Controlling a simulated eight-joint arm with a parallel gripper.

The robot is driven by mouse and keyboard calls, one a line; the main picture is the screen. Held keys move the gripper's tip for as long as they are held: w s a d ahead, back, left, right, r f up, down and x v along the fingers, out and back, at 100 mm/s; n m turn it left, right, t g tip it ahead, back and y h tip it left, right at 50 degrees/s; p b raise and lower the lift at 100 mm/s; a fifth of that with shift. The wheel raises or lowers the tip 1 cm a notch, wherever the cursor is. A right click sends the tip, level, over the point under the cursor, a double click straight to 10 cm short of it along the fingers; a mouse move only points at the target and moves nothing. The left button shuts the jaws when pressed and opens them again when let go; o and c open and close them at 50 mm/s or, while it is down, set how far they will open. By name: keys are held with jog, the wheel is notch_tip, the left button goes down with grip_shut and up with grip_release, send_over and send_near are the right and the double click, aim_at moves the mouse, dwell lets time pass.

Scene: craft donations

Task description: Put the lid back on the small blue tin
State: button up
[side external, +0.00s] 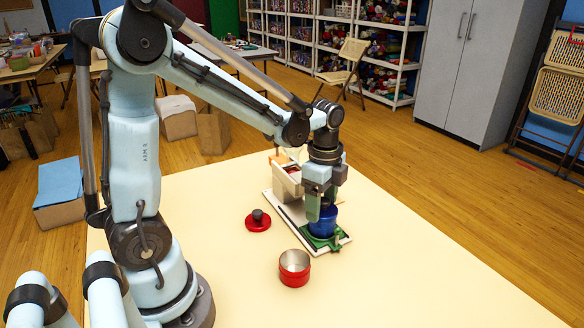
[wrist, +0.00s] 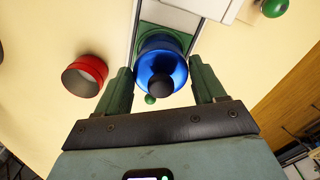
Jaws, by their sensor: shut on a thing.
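The small blue tin (side external: 323,221) stands upright in a green holder (side external: 318,243) on a white board. In the wrist view a shiny blue lid (wrist: 162,58) with a black knob (wrist: 160,85) faces the camera and hides most of what is beneath it. My gripper (side external: 321,209) points down at the tin. In the wrist view its green fingers (wrist: 161,78) are on both sides of the blue lid, shut on it. The lid is over the tin; I cannot tell whether it is fully seated.
An open red tin (side external: 294,270) stands on the cream table in front of the board. A red lid (side external: 258,221) with a dark knob lies left of the board. A pale box (side external: 286,184) stands on the board's far end. The table's right side is clear.

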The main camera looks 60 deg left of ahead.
dwell(0.3)
jog(key=o, duration=1.1)
jog(key=shift+r, duration=0.15)
jog(key=shift+r, duration=3.35)
jog(key=shift+c, duration=0.3)
grip_shut()
jog(key=shift+f, duration=0.1)
